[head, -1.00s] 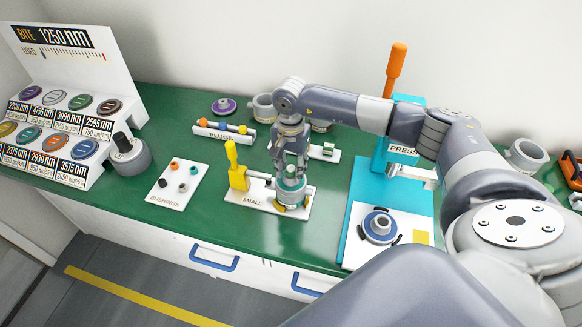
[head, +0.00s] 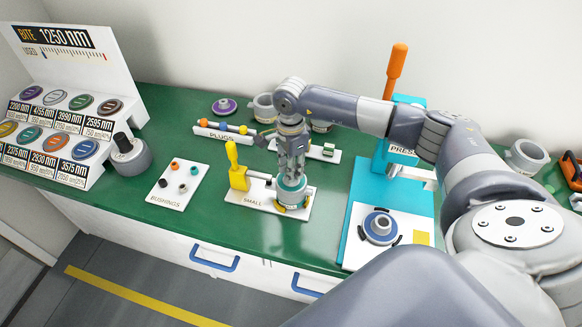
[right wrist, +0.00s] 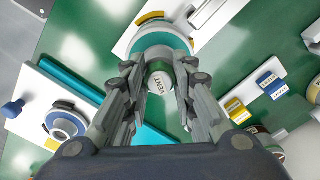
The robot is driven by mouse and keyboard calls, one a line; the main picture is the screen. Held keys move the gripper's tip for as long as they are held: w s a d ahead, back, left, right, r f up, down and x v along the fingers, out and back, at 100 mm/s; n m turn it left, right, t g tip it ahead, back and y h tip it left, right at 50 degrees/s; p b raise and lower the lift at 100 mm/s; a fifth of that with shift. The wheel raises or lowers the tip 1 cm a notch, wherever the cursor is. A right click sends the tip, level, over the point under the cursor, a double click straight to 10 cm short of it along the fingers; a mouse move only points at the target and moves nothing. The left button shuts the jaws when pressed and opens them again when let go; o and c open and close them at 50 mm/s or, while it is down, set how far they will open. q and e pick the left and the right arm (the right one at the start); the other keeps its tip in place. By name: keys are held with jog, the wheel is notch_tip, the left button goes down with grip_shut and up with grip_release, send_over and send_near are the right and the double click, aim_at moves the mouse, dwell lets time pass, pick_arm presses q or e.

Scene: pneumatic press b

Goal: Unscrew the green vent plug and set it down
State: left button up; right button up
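The green vent plug (right wrist: 160,82), with a white top marked VENT, shows between the fingertips of my right gripper in the right wrist view. The right gripper (head: 292,172) points down over a teal cylinder (head: 292,190) and its fingers appear to press on both sides of the plug; it also shows in the right wrist view (right wrist: 162,80). The cylinder stands on the white plate (head: 250,212) marked SMALL, beside a yellow clamp lever (head: 238,175). In the head view the fingers hide the plug. I cannot tell whether its thread is free. My left gripper is not in view.
The PLUGS rack (head: 222,134) stands behind, and a white BUSHINGS plate (head: 180,186) lies to the left. The teal press (head: 385,170) with its orange lever stands to the right. Green bench is clear between the BUSHINGS and SMALL plates.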

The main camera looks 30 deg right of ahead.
jog(key=n, duration=0.5)
jog(key=shift+n, duration=0.4)
jog(key=n, duration=0.6)
jog(key=o, duration=0.6)
jog(key=m, duration=1.1)
jog(key=shift+m, duration=0.4)
jog(key=shift+c, duration=0.3)
